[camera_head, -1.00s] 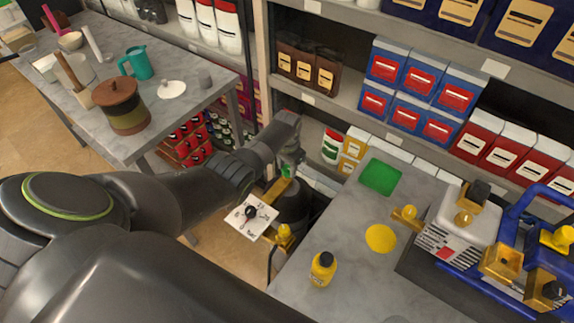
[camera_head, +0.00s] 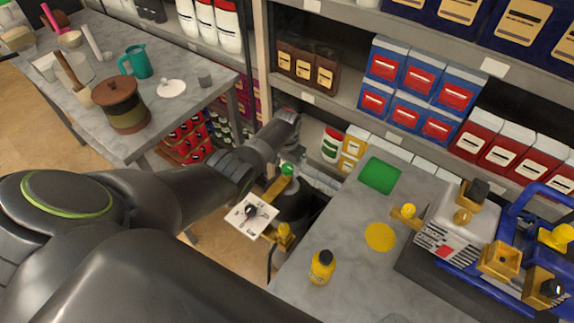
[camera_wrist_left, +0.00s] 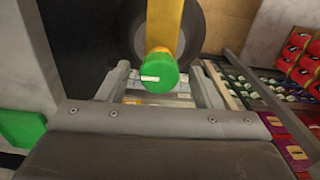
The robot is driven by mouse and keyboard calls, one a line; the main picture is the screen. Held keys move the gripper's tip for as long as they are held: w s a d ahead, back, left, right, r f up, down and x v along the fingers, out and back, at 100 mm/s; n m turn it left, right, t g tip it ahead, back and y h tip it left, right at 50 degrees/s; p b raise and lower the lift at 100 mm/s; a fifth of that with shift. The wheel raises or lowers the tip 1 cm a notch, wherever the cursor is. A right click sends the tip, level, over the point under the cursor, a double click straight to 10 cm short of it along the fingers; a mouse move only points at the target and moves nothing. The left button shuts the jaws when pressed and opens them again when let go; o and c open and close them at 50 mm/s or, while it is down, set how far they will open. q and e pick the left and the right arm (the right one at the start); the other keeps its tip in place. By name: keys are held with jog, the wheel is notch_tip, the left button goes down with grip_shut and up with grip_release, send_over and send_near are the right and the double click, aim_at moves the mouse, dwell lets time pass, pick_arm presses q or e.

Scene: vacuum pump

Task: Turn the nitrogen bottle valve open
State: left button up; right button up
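The nitrogen bottle (camera_head: 294,203) is a dark cylinder standing low between the two tables, partly hidden by the grey table. Its green valve knob (camera_head: 288,169) sits at the end of a brass bar (camera_head: 276,188). In the left wrist view the green knob (camera_wrist_left: 158,75) carries a white mark lying nearly level. My left gripper (camera_wrist_left: 162,82) is open, with one finger on each side of the knob and gaps on both sides. I cannot tell how deep the knob sits between the fingers. My right gripper is not in view.
A white dial card (camera_head: 250,217) and a yellow knob (camera_head: 284,232) are on the bottle's fittings. The grey table (camera_head: 345,240) at right holds a yellow bottle (camera_head: 321,268) and a blue-framed pump (camera_head: 460,240). Shelves (camera_head: 340,100) stand close behind.

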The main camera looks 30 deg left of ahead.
aim_at(287, 168)
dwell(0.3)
pick_arm(q)
notch_tip(287, 168, up, 17)
jog(key=b, duration=0.2)
jog(key=shift+r, duration=0.2)
dwell(0.3)
jog(key=shift+f, duration=0.1)
dwell(0.3)
